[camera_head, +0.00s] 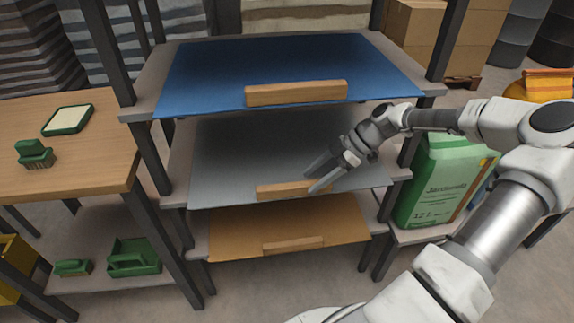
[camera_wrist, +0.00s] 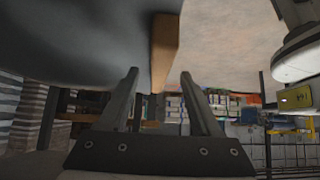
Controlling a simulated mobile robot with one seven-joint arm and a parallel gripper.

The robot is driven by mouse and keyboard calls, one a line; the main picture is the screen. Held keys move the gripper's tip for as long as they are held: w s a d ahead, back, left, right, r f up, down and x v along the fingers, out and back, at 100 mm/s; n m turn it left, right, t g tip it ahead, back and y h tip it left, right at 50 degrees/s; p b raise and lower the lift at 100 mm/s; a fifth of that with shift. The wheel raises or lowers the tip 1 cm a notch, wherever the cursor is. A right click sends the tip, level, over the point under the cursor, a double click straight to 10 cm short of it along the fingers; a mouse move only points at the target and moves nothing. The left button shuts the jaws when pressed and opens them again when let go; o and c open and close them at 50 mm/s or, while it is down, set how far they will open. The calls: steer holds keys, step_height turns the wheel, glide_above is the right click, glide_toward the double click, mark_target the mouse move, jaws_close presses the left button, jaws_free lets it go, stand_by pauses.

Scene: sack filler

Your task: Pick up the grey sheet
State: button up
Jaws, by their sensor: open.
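The grey sheet (camera_head: 235,150) lies on the middle shelf of a rack, below a blue sheet (camera_head: 290,60) and above an orange-brown sheet (camera_head: 240,225). A wooden strip (camera_head: 285,189) runs along its front edge. My gripper (camera_head: 312,183) is at that front edge, its fingers open, close to the strip. In the wrist view the grey sheet (camera_wrist: 70,40) fills the upper left, and the wooden strip (camera_wrist: 165,50) points down toward the gap between the open fingers of my gripper (camera_wrist: 160,75). I cannot tell whether the fingers touch the strip.
A wooden table (camera_head: 70,130) with a green-framed pad and a green brush stands at left. The blue sheet's shelf is close above my gripper. Open floor lies in front.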

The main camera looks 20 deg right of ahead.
mark_target(295, 184)
steer(key=shift+w+a, duration=0.25)
steer(key=shift+a, duration=0.5)
steer(key=a+f+b, duration=0.1)
steer(key=a, duration=0.1)
steer(key=w+a+f+b, duration=0.1)
steer(key=shift+a+f+b, duration=0.15)
steer(key=shift+a+b, duration=0.2)
jaws_close()
stand_by(0.7)
